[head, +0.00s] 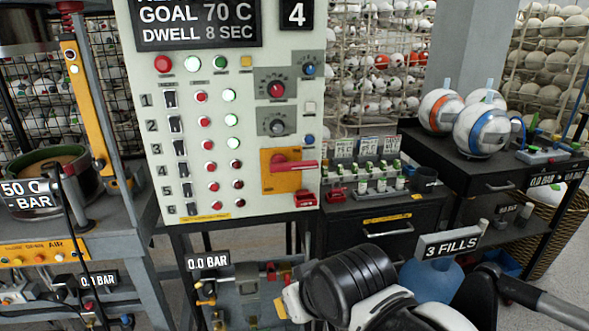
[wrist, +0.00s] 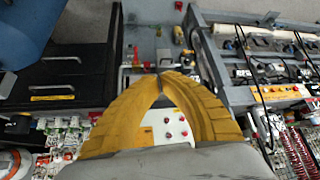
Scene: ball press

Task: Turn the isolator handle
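The isolator handle (head: 293,166) is a red lever on an orange-yellow plate (head: 268,184), low on the right of the pale control panel (head: 204,134). It points roughly horizontally, to the right. A red tag or block sits just below it. In the wrist view, the two yellow ribbed fingers of my gripper (wrist: 158,73) curve together and their tips meet or nearly meet, with nothing seen between the tips. Part of a pale panel with red buttons (wrist: 168,134) shows between the fingers. I cannot make out the handle clearly there.
My dark and white arm fills the lower middle of the head view, below the panel. A black cabinet (head: 380,224) with small bottles stands right of the panel. A bench with a pot (head: 50,172) stands left. A blue jug (head: 432,279) is at lower right.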

